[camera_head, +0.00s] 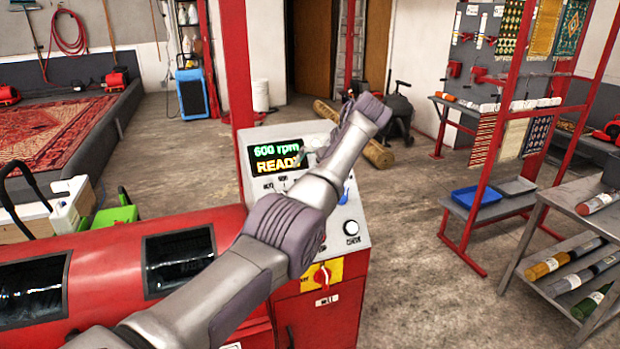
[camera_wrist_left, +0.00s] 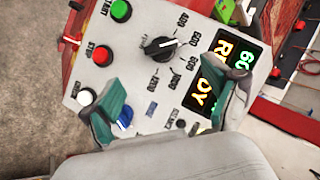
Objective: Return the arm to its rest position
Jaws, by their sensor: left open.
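My left arm (camera_head: 265,250) reaches from the lower left across the red machine's control panel (camera_head: 338,240). My left gripper (camera_wrist_left: 165,102) is open and empty in the left wrist view, its two teal-padded fingers apart in front of the panel. In the head view, my wrist mostly hides the gripper. The wrist view shows a black dial (camera_wrist_left: 162,46), a green START button (camera_wrist_left: 120,11), a red STOP button (camera_wrist_left: 102,56), a white button (camera_wrist_left: 84,97) and a blue control (camera_wrist_left: 125,118) close to one finger. The display (camera_head: 277,157) reads 600 rpm READY. My right gripper is not in view.
The red machine body (camera_head: 110,255) with dark windows lies under my arm. A red rack (camera_head: 490,170) and a grey shelf cart (camera_head: 565,235) stand on the right. A rolled rug (camera_head: 355,135) lies behind the panel. The concrete floor (camera_head: 420,260) between panel and rack is clear.

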